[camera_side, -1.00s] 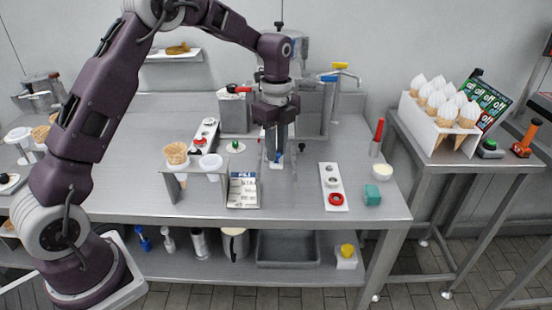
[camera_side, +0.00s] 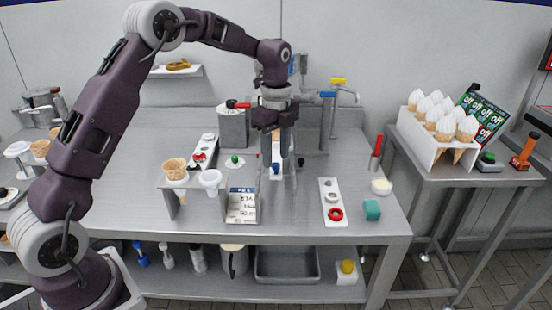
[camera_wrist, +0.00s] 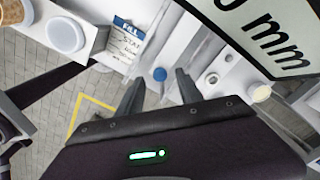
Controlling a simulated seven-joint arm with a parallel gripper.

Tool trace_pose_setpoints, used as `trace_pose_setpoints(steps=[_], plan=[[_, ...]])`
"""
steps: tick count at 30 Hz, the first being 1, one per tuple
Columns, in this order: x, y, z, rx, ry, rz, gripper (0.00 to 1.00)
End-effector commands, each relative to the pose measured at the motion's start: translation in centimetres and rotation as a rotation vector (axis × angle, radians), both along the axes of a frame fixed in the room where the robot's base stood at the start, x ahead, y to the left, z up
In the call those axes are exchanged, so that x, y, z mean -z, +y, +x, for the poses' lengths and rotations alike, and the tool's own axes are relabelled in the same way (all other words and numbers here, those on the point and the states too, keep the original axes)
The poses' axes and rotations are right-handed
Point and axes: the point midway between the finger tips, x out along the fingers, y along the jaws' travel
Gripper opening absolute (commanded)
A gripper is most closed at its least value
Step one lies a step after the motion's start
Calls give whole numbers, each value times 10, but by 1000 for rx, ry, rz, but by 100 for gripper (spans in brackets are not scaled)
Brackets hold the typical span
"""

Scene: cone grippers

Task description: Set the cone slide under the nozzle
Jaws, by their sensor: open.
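A white slide piece with a blue knob (camera_side: 277,168) stands at the middle of the steel table; I take it for the cone slide. Its blue knob also shows in the wrist view (camera_wrist: 160,74). My gripper (camera_side: 282,172) points down over it. In the wrist view my gripper (camera_wrist: 158,76) has its two fingers apart, with the blue knob in the gap between their tips. Nothing is held, and I cannot tell how far the tips are from the knob. The dispenser (camera_side: 232,128) with a red lever stands behind; its nozzle is not clear.
A stand with a waffle cone (camera_side: 175,170) and a white cup (camera_side: 210,179) is at left, beside a printed card (camera_side: 242,205). A white plate with a red ring (camera_side: 331,203) and a teal block (camera_side: 372,210) lie at right. A cone rack (camera_side: 438,158) stands on the side table.

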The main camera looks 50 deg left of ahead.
Motion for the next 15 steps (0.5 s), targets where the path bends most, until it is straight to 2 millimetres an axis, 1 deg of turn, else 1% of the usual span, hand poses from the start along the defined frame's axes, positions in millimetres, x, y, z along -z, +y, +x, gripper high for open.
trace_pose_setpoints(steps=[1,3,6,9,15], plan=[[-12,0,1,-1,-6,1,43],[-27,0,1,-1,-5,1,43],[-43,0,1,-1,-4,1,43],[-51,0,0,-1,-2,0,43],[-52,0,0,0,-1,0,43]])
